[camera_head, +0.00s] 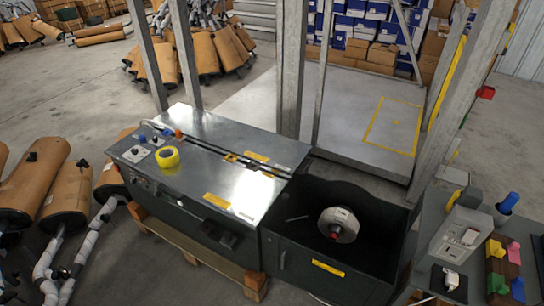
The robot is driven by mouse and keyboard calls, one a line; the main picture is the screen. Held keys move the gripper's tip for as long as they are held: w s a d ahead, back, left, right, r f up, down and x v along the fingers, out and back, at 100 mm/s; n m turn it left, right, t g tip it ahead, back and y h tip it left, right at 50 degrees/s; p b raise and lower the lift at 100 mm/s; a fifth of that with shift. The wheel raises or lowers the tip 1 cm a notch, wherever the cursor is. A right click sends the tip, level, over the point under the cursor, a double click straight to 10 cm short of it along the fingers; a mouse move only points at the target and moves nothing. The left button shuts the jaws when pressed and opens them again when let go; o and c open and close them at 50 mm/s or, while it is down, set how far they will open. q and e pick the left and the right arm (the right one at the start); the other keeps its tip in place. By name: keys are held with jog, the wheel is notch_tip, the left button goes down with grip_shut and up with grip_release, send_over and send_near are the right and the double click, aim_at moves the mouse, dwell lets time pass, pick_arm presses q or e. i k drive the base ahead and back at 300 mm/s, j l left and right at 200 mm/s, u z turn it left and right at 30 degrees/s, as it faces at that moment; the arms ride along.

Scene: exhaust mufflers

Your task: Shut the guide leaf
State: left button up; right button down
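I cannot single out a guide leaf with certainty. A strapping machine (215,165) with a flat steel top stands at the centre left. A dark slot with a rail runs lengthwise across its top, with small yellow labels beside it. A black open-topped compartment (290,255) adjoins its right end, and a white-faced reel (338,223) sits inside it. Whether any leaf on the machine stands open or shut cannot be made out. Neither of my grippers is in view.
A yellow tape roll (175,160) lies on the steel top. Wrapped mufflers (65,195) lie at the left. A bench (430,210) with a grey box and coloured clips stands at the right.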

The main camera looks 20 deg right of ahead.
aim_at(282, 153)
jog(key=i+u, duration=0.15)
jog(key=i, duration=0.3)
jog(key=i+l+u, duration=0.2)
jog(key=i, duration=0.2)
jog(key=i+j, duration=0.05)
